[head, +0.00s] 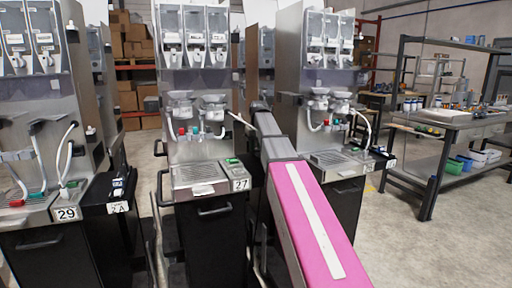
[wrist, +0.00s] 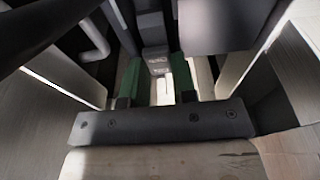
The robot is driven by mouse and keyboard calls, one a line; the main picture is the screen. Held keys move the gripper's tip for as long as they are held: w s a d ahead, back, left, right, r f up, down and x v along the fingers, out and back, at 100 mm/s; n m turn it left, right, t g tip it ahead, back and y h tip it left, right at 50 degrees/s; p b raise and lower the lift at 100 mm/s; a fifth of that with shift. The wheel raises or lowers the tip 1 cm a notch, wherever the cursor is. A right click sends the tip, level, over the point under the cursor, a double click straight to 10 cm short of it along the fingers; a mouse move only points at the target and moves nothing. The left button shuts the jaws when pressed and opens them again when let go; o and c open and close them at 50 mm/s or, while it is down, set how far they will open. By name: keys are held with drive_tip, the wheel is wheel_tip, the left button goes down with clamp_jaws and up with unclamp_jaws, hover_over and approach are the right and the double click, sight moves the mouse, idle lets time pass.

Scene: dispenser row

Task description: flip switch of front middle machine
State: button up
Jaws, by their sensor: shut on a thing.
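The front middle machine (head: 200,150), labelled 27, stands upright with clear canisters on top and a drip tray below. My arm reaches along its right side, with the far end beside the machine's upper body. In the head view my gripper is too small and covered to make out. In the wrist view my gripper (wrist: 156,88) has two green-padded fingers shut on a small grey block (wrist: 156,50) with faint markings. I cannot tell for sure whether this block is the machine's switch.
Machine 29 (head: 52,120) stands to the left and another machine (head: 318,100) to the right, close to my arm. A dark workbench (head: 450,124) with small items stands further right. The floor (head: 400,240) in front of the bench is clear.

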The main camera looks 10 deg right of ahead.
sight(257, 149)
drive_tip(key=shift+w+g, duration=0.1)
drive_tip(key=shift+g, duration=0.5)
drive_tip(key=o, duration=0.9)
drive_tip(key=r, duration=1)
drive_tip(key=shift+s+r, duration=0.35)
drive_tip(key=shift+r, duration=0.05)
drive_tip(key=shift+d, duration=0.15)
